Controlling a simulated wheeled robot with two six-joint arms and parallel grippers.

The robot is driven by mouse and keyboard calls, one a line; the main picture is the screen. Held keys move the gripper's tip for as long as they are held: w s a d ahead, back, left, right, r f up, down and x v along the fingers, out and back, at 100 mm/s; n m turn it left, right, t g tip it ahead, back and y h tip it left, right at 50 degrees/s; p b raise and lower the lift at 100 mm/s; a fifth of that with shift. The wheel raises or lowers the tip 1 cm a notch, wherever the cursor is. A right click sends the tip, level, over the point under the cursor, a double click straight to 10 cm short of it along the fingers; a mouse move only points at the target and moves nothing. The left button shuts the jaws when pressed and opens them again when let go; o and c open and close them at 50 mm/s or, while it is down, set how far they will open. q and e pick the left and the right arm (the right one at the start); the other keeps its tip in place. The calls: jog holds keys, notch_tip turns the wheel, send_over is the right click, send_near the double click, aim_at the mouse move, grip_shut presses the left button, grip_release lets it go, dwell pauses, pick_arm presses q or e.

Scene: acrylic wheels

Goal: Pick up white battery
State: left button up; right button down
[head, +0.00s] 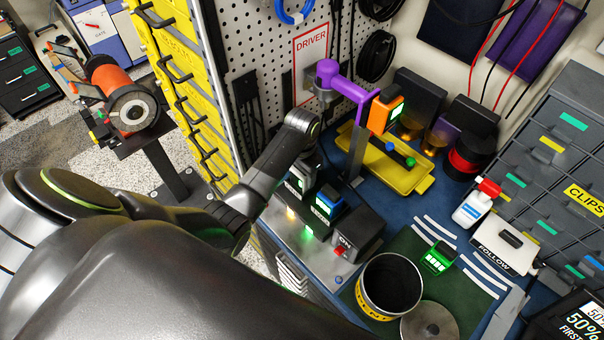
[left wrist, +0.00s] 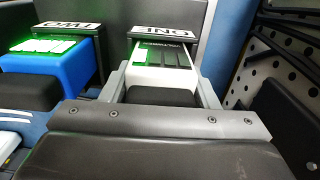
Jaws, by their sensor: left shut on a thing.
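The white battery (left wrist: 147,75) is in the left wrist view, with a white body and dark bars on its green-lit face. It sits at a black charger bay (left wrist: 180,14) with a white label. My left gripper (left wrist: 161,84) has one grey finger on each side of the battery and is shut on it. In the head view my left arm reaches down over the chargers, and the white battery (head: 295,184) shows partly below the wrist. The fingers are hard to make out there. My right gripper is not in view.
A blue battery (head: 328,203) sits in the neighbouring charger, close beside my gripper. A pegboard (left wrist: 285,65) stands close on the right in the wrist view. A green battery (head: 437,258) lies on the green mat, near a round bin (head: 389,287). A purple arm (head: 345,83) rises behind.

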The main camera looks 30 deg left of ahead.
pick_arm(q)
notch_tip(320, 180, up, 7)
jog(key=shift+w+b, duration=0.15)
jog(key=shift+b, duration=0.75)
jog(key=shift+r+p, duration=0.65)
jog(key=shift+r, duration=0.25)
jog(key=shift+r+p, duration=0.3)
jog(key=shift+r, duration=0.25)
jog(key=shift+f, duration=0.1)
